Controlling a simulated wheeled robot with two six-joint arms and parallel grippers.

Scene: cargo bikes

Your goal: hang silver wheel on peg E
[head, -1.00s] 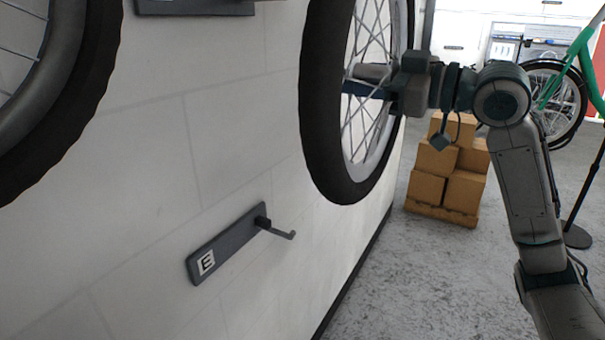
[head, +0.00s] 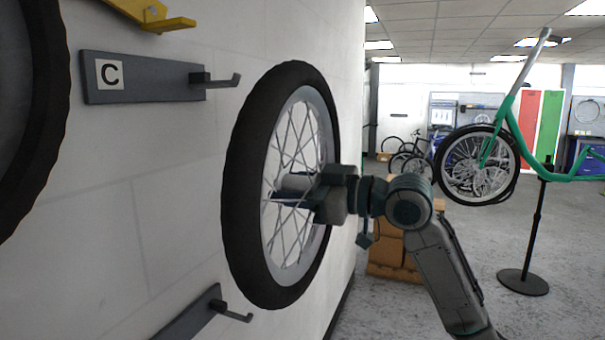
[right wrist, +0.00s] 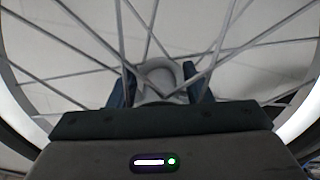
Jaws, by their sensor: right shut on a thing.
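The silver wheel (head: 243,190), with a silver rim and spokes and a black tyre, is held upright in front of the wall in the head view. My right gripper (head: 290,192) is shut on its hub from the right side. The right wrist view shows the hub (right wrist: 162,78) between the two fingers, with spokes around it. Peg E (head: 236,316) sticks out at the bottom edge, below and left of the wheel and apart from it. Its board (head: 195,315) is cut off, and its letter is out of frame. My left gripper is not in view.
Peg C (head: 217,79) is empty on its board (head: 150,85), up and left of the wheel. Another dark wheel (head: 28,110) is cut off at the left edge. Cardboard boxes (head: 390,252) and a green bike (head: 520,130) on a stand are to the right.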

